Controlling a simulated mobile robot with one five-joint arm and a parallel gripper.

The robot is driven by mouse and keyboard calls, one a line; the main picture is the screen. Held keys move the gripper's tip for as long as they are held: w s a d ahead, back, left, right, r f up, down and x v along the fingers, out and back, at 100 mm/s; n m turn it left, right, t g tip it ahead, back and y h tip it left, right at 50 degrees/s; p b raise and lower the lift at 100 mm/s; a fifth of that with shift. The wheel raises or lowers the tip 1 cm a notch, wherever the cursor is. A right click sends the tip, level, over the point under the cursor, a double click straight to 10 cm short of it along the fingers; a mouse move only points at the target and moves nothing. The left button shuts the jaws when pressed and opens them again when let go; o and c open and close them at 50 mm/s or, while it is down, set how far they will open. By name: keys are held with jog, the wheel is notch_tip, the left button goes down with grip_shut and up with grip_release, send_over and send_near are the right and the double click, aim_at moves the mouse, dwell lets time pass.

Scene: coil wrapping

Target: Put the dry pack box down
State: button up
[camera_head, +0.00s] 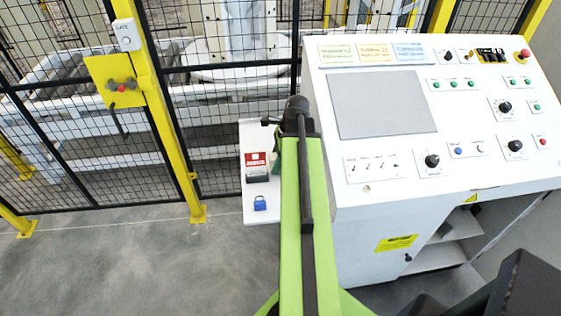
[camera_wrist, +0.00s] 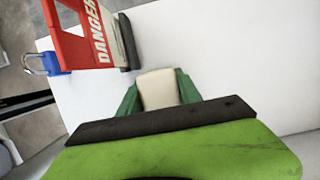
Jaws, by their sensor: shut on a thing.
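The dry pack box (camera_wrist: 158,90) is a small cream block in the wrist view. My gripper (camera_wrist: 159,88) has its two green fingers on either side of the box and is shut on it. Box and gripper are over the white side shelf (camera_wrist: 220,50). I cannot tell whether the box touches the shelf. In the head view my arm hides the box and most of the gripper, over the shelf (camera_head: 252,133) left of the control cabinet.
A red and white DANGER item (camera_head: 257,166) and a blue padlock (camera_head: 260,204) are on the shelf, left of my gripper. The control cabinet (camera_head: 340,230) stands close on the right. A mesh fence with yellow posts (camera_head: 165,120) runs behind. Grey floor is clear at left.

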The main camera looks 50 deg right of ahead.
grip_shut()
